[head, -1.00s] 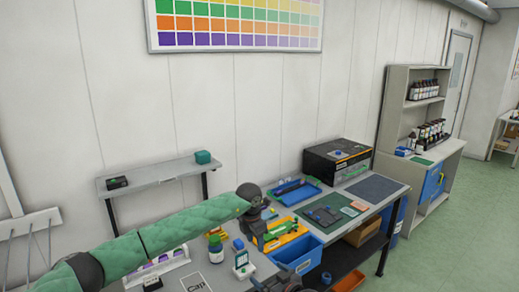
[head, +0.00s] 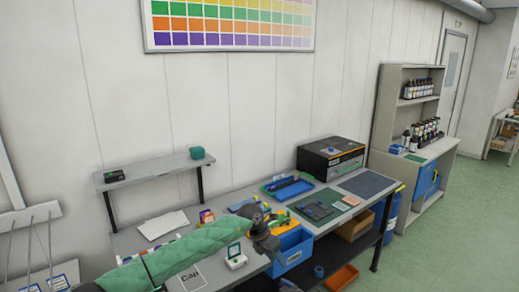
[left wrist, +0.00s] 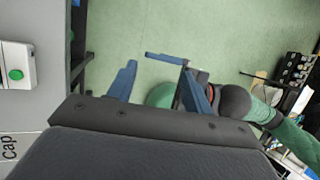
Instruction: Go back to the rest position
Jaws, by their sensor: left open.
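My left arm (head: 190,250) in its green sleeve comes in from the lower left of the head view and crosses over the workbench. Its dark joint (head: 265,238) is in front of the tools and blue bin. A green-sleeved arm with a dark joint shows at the right of the wrist view.
A white device with a green button (head: 235,257) stands on the bench beside the Cap label (head: 190,279); the device also shows in the wrist view (left wrist: 15,50). A blue bin (head: 290,252) hangs at the bench front. A black box (head: 330,158) stands behind. Floor at right is free.

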